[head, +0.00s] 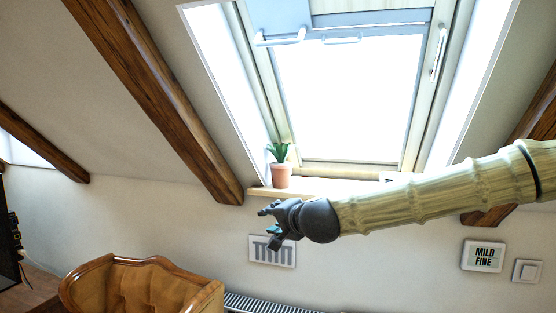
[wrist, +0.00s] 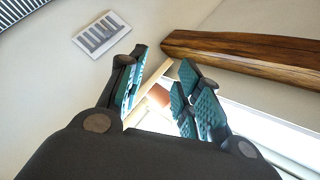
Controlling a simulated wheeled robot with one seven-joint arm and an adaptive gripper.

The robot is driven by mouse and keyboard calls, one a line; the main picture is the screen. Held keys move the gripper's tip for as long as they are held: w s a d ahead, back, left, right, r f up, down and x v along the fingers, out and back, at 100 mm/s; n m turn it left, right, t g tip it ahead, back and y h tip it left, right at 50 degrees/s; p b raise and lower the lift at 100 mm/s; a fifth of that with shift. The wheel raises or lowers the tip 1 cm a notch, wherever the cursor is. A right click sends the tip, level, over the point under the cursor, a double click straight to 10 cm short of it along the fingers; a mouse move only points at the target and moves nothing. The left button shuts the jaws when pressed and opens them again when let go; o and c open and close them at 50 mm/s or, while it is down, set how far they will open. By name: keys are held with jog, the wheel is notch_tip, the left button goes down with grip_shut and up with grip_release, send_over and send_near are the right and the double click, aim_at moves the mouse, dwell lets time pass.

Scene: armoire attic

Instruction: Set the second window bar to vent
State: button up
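A roof window (head: 345,95) with a pale frame is at the upper middle of the head view. Pale bars show near its top: one at the left (head: 280,39) and one to its right (head: 341,40). Another bar (head: 438,52) runs along the right side of the frame. I cannot tell which one is the second window bar or how each is set. My gripper (head: 267,227) is below the sill, well below the bars. In the wrist view my gripper (wrist: 163,80) has its fingers apart with nothing held between them.
A potted plant (head: 281,172) stands on the sill (head: 262,191), close above my gripper. A wall plate (head: 272,250) is behind the gripper.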

jog(key=s+d+r+m+t+y+p, duration=0.1)
jog(key=s+r, duration=0.1)
jog(key=r, duration=1.1)
jog(key=s+d+r+m+t+y, duration=0.1)
jog(key=d+r+t, duration=0.1)
jog(key=r, duration=1.1)
jog(key=t+y+p, duration=0.1)
jog(key=t, duration=0.1)
send_near(280, 42)
jog(key=p+x, duration=0.3)
jog(key=x, duration=0.8)
jog(key=shift+f+p, duration=0.1)
jog(key=shift+p, duration=0.3)
grip_shut()
